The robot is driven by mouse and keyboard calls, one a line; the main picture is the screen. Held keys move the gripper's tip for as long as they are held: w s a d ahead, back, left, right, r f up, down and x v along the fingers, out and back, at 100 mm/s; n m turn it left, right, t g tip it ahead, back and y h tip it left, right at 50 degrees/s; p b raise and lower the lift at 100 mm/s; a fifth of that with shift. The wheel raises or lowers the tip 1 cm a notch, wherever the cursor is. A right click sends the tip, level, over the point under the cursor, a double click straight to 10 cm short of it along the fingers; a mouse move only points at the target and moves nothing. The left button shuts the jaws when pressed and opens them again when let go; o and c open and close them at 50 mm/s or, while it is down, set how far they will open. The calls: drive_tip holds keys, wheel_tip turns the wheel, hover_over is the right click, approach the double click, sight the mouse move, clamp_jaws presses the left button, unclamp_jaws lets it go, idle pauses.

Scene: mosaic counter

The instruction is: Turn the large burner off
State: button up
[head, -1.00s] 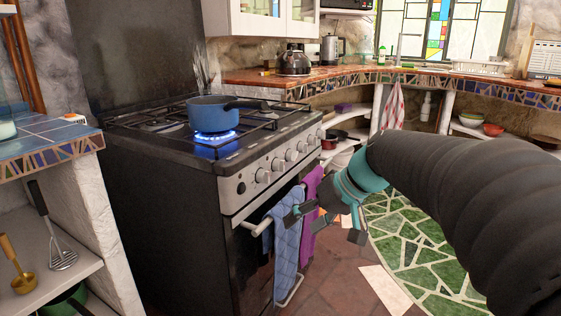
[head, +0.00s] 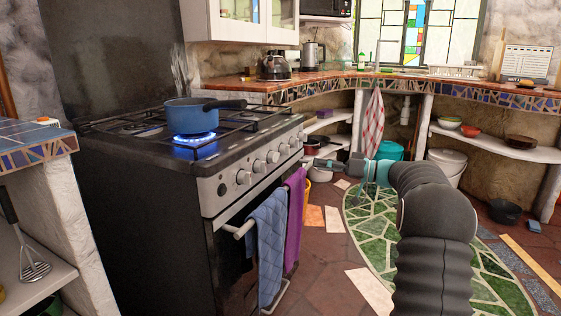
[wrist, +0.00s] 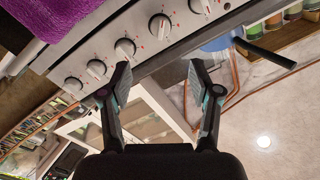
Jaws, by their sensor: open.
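The black stove (head: 130,210) stands at left with a silver front panel and several round knobs (head: 259,166). A blue pot (head: 188,114) sits over a burner with a lit blue flame (head: 195,138). My gripper (head: 342,166) is right of the stove front in the head view, its fingers small there. In the wrist view, my gripper (wrist: 158,70) is open and empty. The knob row shows there, with one knob (wrist: 124,48) beside the left fingertip; I cannot tell whether they touch. The pot's dark handle (wrist: 265,53) shows past the right finger.
A blue towel (head: 268,240) and a purple towel (head: 295,215) hang on the oven rail. A tiled counter (head: 20,150) stands left of the stove. A curved counter (head: 400,82) runs along the back. The green mosaic floor (head: 365,235) is open on the right.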

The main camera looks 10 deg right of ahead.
sight(274, 157)
drive_tip(key=x, duration=1.3)
drive_tip(key=shift+w+a+p, duration=0.2)
drive_tip(key=shift+p, duration=0.25)
drive_tip(key=c, duration=1.2)
